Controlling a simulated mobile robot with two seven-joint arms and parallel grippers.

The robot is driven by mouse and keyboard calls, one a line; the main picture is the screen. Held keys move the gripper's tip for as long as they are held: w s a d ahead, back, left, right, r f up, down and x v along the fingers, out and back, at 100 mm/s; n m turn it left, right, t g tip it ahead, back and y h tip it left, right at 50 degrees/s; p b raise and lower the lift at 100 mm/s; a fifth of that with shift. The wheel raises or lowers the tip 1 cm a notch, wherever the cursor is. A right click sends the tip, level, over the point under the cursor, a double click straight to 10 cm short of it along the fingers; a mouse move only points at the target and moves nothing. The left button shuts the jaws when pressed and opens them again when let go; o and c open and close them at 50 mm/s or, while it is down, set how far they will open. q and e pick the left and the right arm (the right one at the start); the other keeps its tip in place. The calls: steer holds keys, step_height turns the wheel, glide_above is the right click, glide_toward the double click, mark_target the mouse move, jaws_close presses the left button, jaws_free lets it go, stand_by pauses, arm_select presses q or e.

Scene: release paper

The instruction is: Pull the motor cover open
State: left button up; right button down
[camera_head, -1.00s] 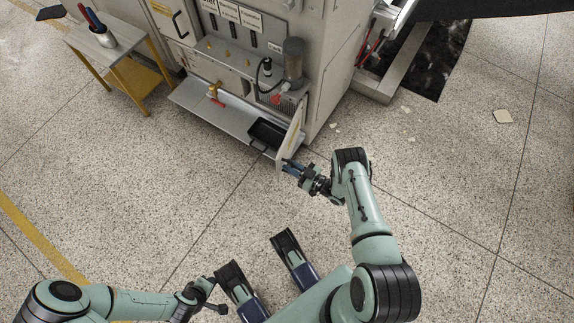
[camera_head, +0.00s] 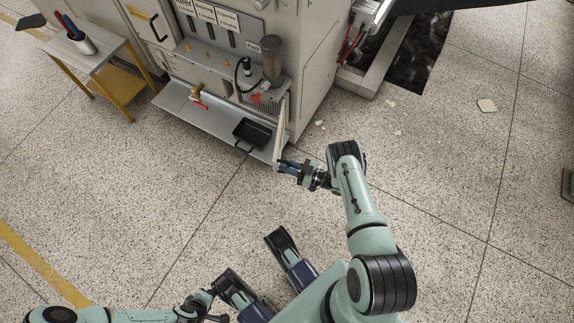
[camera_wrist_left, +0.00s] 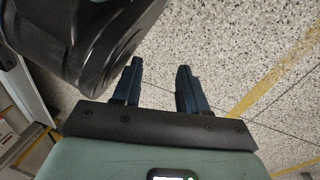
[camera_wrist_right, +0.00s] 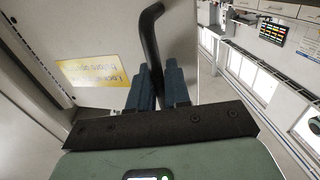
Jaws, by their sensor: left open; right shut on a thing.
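The motor cover (camera_head: 281,128) is a pale hinged panel at the right end of the machine's front. In the head view it stands out from the machine, nearly edge-on. My right gripper (camera_head: 284,165) is at its outer edge. In the right wrist view the cover's face (camera_wrist_right: 100,35) has a yellow label (camera_wrist_right: 95,73) and a curved black handle (camera_wrist_right: 151,40). My right gripper (camera_wrist_right: 157,82) is shut on that handle, whose lower part is between the fingers. My left gripper (camera_wrist_left: 158,85) is open and empty over the floor, away from the cover.
The machine (camera_head: 225,60) has a low shelf (camera_head: 180,100) with a black tray (camera_head: 252,133) beside the cover. A yellow-legged cart (camera_head: 95,62) stands at the left. Light scraps (camera_head: 487,105) lie on the floor at the right. Open floor lies in front of the machine.

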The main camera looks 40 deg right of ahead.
steer(key=c, duration=1.3)
jaws_free()
steer(key=shift+a, duration=0.1)
steer(key=shift+c, duration=0.2)
steer(key=shift+s, duration=0.15)
arm_select(q)
steer(key=shift+t, duration=0.7)
steer(key=shift+w+d+r+p, duration=0.15)
steer(key=shift+w+r+p, duration=0.3)
steer(key=shift+w+r, duration=0.45)
steer(key=shift+w+d+r+p, duration=0.1)
steer(key=shift+w+r+p, duration=0.35)
steer(key=shift+w+r, duration=0.4)
arm_select(e)
steer(key=v, duration=1.3)
arm_select(q)
steer(key=shift+w+f, duration=0.1)
